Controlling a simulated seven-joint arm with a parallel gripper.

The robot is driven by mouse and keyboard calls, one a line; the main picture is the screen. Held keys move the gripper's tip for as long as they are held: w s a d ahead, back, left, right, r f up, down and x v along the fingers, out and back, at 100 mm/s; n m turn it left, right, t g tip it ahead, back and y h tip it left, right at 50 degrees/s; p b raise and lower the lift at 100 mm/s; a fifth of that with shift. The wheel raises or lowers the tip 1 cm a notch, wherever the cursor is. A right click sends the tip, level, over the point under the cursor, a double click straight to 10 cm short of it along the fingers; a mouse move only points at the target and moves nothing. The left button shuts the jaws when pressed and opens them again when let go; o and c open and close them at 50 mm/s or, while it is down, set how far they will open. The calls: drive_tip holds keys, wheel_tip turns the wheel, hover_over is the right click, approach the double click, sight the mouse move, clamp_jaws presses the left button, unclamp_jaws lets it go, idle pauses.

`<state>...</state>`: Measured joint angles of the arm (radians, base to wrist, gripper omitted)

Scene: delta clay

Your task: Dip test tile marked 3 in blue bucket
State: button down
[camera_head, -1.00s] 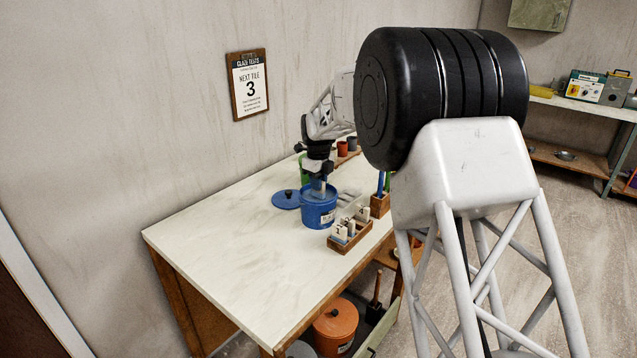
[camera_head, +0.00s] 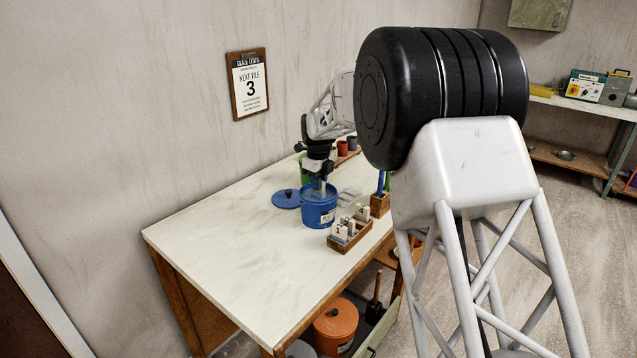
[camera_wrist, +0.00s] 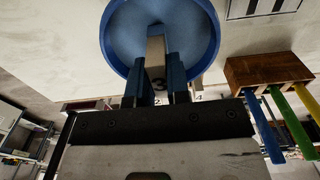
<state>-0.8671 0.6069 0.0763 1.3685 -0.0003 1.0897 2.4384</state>
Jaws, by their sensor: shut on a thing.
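The blue bucket (camera_head: 318,212) stands open on the white-topped table. My gripper (camera_head: 319,178) points down just over its mouth. In the wrist view my gripper (camera_wrist: 156,82) is shut on a pale tile (camera_wrist: 156,55) marked 3, with one blue finger on each side. The tile (camera_head: 323,187) hangs upright at the bucket's opening, and the round blue rim (camera_wrist: 216,45) surrounds its far end in the wrist view. I cannot tell how deep its lower end is or whether it touches the glaze.
A wooden rack (camera_head: 345,244) with numbered tiles stands right in front of the bucket. A blue lid (camera_head: 286,199) lies to the left. A wooden holder (camera_head: 380,205) with coloured handles is to the right. A wall sign (camera_head: 250,88) reads "next tile 3". The table's front left is clear.

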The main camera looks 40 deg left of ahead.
drive_tip(key=shift+r, duration=0.2)
idle(0.3)
drive_tip(key=shift+r, duration=2.75)
drive_tip(key=shift+r, duration=0.1)
drive_tip(key=shift+r, duration=1.4)
drive_tip(key=shift+d, duration=0.1)
